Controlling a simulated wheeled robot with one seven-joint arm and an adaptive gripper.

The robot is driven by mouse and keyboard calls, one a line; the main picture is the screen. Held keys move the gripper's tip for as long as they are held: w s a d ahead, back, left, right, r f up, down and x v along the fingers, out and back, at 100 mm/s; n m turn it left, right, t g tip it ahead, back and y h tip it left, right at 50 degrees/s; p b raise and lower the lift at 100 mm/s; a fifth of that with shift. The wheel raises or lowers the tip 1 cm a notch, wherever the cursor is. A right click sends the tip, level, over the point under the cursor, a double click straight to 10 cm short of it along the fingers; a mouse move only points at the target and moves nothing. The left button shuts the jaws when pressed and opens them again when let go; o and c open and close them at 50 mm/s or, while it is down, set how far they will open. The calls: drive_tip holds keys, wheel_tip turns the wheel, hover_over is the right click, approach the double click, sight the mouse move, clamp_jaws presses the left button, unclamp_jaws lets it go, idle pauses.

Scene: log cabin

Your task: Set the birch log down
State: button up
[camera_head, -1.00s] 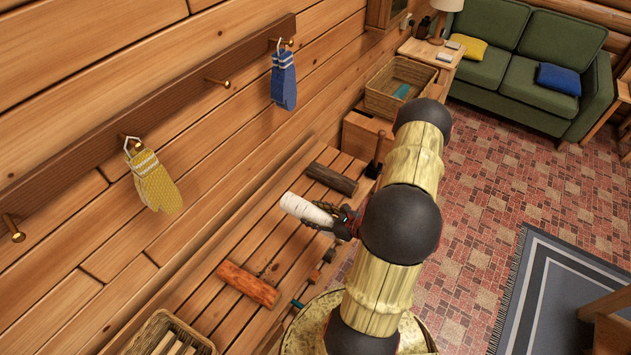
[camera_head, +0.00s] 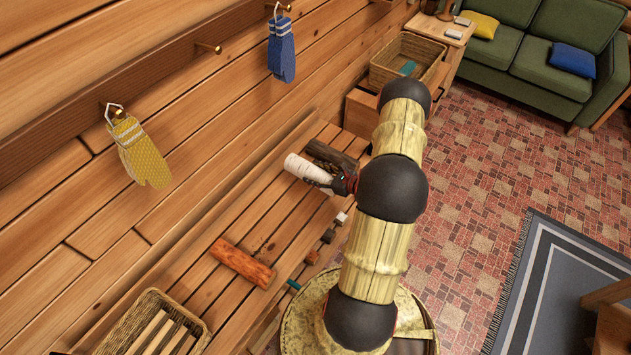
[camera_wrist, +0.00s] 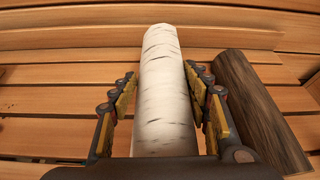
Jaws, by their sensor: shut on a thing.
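The birch log (camera_head: 305,168), white with dark flecks, is in my gripper (camera_head: 334,182) over the slatted wooden bench (camera_head: 225,292). In the wrist view the birch log (camera_wrist: 164,95) lies lengthwise between the two fingers of my gripper (camera_wrist: 164,100). My gripper is shut on it. A dark brown log (camera_head: 330,154) lies on the bench just behind the birch log. In the wrist view the dark log (camera_wrist: 255,110) lies to the right of my right finger. I cannot tell whether the birch log touches the bench.
A reddish-brown log (camera_head: 242,263) lies on the bench toward the front. A wicker basket (camera_head: 200,325) with wood pieces stands at the near end. Small blocks (camera_head: 328,236) lie near the bench's right edge. Bare slats show between the birch and reddish logs. Mittens (camera_head: 142,155) hang above.

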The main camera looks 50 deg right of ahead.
sight(316, 178)
drive_tip(key=shift+w+d+f+b, duration=0.2)
drive_tip(key=shift+w+d+f, duration=0.1)
drive_tip(key=shift+d+f, duration=0.15)
drive_tip(key=shift+w+d+f+b, duration=0.15)
drive_tip(key=shift+w+d+f, duration=0.15)
drive_tip(key=shift+f, duration=0.25)
wheel_tip(316, 178, down, 3)
drive_tip(key=shift+d+f+b, duration=0.1)
drive_tip(key=shift+f+b, duration=0.1)
drive_tip(key=shift+b, duration=0.8)
drive_tip(key=shift+r, duration=0.1)
drive_tip(key=o, duration=1.6)
drive_tip(key=shift+o, duration=0.2)
